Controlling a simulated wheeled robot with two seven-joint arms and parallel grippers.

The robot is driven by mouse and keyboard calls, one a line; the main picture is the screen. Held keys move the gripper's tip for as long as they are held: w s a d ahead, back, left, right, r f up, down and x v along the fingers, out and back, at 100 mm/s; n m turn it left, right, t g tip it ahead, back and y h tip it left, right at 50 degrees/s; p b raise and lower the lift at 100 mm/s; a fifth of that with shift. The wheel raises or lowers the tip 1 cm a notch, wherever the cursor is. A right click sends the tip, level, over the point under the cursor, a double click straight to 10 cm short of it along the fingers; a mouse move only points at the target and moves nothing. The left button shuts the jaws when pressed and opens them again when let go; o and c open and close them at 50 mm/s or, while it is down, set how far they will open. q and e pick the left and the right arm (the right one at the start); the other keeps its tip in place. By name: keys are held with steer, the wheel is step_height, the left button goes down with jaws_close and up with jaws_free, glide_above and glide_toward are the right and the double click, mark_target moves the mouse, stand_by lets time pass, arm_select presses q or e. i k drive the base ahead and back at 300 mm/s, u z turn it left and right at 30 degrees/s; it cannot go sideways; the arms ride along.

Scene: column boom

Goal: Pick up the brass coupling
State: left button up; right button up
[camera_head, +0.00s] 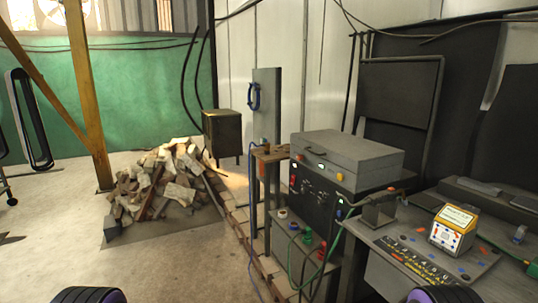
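I cannot make out a brass coupling for certain. A small brownish piece (267,148) sits on top of a narrow wooden stand (271,156) left of the grey case, too small to identify. Neither gripper is in view. Only dark rounded parts with purple edges, which seem to be my own arms, show at the bottom edge, left and right of the middle.
A grey case (345,157) lies on a black control unit (315,205) with cables. A control desk (405,250) at right bears a yellow-and-white box (453,228). A rubble pile (165,185) lies at left behind open concrete floor (150,265). A wooden post (88,100) stands at left.

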mark_target(267, 146)
steer(key=k, duration=0.4)
steer(key=u, duration=0.6)
steer(key=i, duration=0.65)
steer(key=u, duration=0.6)
steer(key=i, duration=2.2)
steer(key=z, duration=0.25)
steer(key=i, duration=1.05)
steer(key=z, duration=1.65)
steer(key=i, duration=0.85)
steer(key=z, duration=0.8)
